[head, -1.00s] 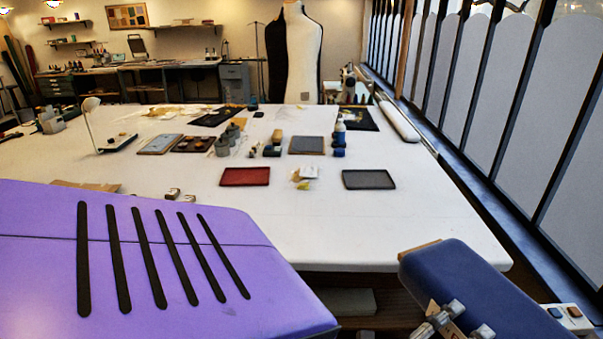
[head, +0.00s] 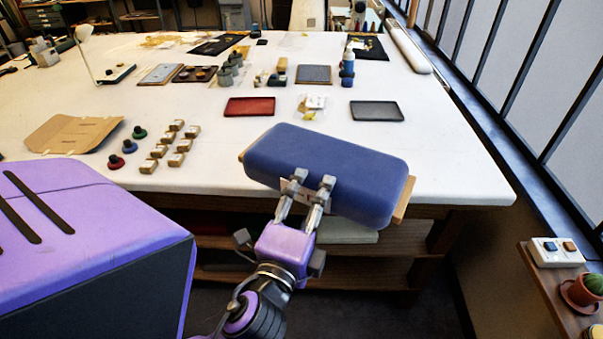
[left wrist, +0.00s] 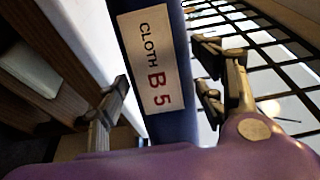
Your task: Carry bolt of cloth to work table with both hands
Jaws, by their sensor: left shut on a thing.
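The bolt of cloth (head: 325,165) is a thick blue roll with a wooden core showing at its ends. It lies across the front edge of the white work table (head: 440,160) in the head view, tilted down to the right. I cannot tell whether it touches the top. My left gripper (head: 305,190) is shut on its near side. In the left wrist view the fingers (left wrist: 165,90) stand on either side of a label (left wrist: 155,65) reading "CLOTH B 5" on the bolt (left wrist: 127,75). My right gripper is not in view.
A red tray (head: 249,107) and a dark grey tray (head: 377,111) lie behind the bolt. Several small blocks (head: 170,145) and a flat cardboard piece (head: 75,133) are to the left. A shelf with a cactus pot (head: 585,290) stands at right by the windows. The table's front right is clear.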

